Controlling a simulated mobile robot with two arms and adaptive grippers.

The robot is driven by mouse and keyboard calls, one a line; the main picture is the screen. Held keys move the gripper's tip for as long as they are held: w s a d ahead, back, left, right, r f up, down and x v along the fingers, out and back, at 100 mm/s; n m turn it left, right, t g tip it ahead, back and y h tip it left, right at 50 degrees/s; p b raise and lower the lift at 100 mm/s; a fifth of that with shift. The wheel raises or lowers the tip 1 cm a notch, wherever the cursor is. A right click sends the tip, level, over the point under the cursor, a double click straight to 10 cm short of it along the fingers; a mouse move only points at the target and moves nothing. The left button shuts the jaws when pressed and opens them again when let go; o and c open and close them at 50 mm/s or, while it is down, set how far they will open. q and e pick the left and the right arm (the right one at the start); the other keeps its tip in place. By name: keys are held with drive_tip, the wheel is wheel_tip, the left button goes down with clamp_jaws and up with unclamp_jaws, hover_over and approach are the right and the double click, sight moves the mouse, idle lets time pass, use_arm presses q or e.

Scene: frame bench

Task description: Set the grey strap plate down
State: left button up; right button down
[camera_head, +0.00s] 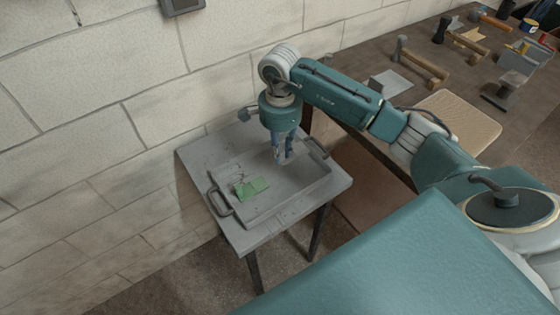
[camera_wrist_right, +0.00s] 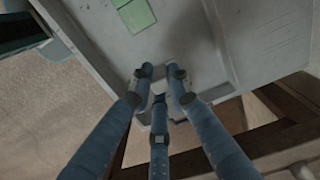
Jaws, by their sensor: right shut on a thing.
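My right gripper (camera_head: 284,152) points down over the right part of a grey tray (camera_head: 297,204) on a small grey table. Its blue fingers (camera_wrist_right: 160,82) are closed around a small light grey piece, the grey strap plate (camera_wrist_right: 159,88), seen between the fingertips in the right wrist view. The fingers hide much of the plate, and I cannot tell whether it touches the tray floor. In the head view the plate is too small to make out clearly. My left gripper is not in view.
Green flat pieces (camera_head: 251,188) lie in the tray's left part; they also show in the wrist view (camera_wrist_right: 135,14). The tray has raised walls and dark handles (camera_head: 219,203). A block wall (camera_head: 90,150) stands behind. A brown workbench (camera_head: 440,65) with tools is at right.

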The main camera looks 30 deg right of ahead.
wheel_tip(320, 180, down, 2)
drive_tip(key=shift+f, duration=0.15)
wheel_tip(320, 180, down, 4)
drive_tip(key=shift+r+p, duration=0.1)
drive_tip(key=shift+p, duration=0.4)
drive_tip(key=c, duration=1.6)
unclamp_jaws()
drive_tip(key=shift+c, duration=0.2)
drive_tip(key=shift+w+r, duration=0.1)
drive_tip(key=shift+r, duration=0.2)
wheel_tip(320, 180, up, 11)
drive_tip(key=shift+r+b, duration=0.2)
drive_tip(key=shift+b, duration=0.9)
